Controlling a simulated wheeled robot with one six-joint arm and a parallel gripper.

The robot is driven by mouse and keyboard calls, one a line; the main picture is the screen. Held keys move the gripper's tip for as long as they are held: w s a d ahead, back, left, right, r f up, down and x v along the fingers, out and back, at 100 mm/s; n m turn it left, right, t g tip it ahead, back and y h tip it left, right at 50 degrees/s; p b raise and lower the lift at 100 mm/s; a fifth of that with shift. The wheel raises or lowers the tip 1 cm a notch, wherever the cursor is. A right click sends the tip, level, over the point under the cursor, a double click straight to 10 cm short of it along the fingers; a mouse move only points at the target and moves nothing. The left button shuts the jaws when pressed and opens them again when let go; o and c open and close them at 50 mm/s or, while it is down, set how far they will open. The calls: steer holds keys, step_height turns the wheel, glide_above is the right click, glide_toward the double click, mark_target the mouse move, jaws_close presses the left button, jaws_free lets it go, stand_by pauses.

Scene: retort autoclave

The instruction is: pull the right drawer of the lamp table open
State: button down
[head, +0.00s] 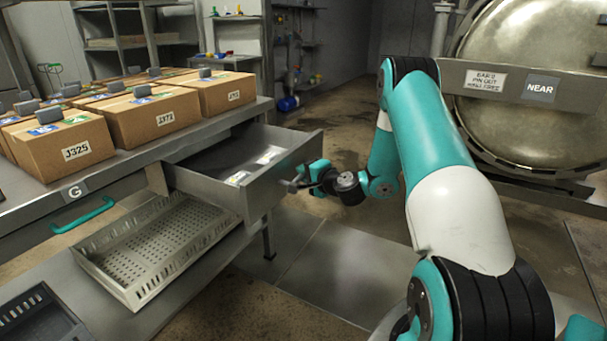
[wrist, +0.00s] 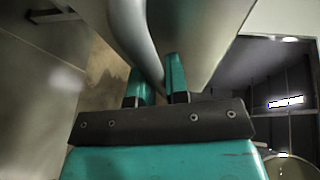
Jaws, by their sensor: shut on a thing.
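The right drawer (head: 262,197) of the lamp table (head: 140,170) stands well out from under the table top. Its inside shows, with a dark bottom and pale labelled items in it. My gripper (head: 298,181) is at the drawer's front, shut on the drawer handle. In the wrist view the two teal fingers of my gripper (wrist: 158,82) close around the grey handle bar (wrist: 132,35). The head view shows the grip itself only small and partly hidden.
Several cardboard boxes (head: 152,116) stand on the table top. A left drawer with a teal handle (head: 83,216) is shut. A perforated tray (head: 160,255) lies below on the lower shelf. The round autoclave door (head: 535,50) is at the right. Floor between is clear.

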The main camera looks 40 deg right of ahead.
steer(key=c, duration=1.1)
jaws_free()
steer(key=shift+c, duration=0.2)
steer(key=shift+s, duration=0.1)
steer(key=s+a+r+b, duration=0.1)
steer(key=s+r+b, duration=0.2)
steer(key=s+b, duration=1)
steer(key=s, duration=0.4)
steer(key=shift+w+r, duration=0.1)
steer(key=shift+r, duration=0.05)
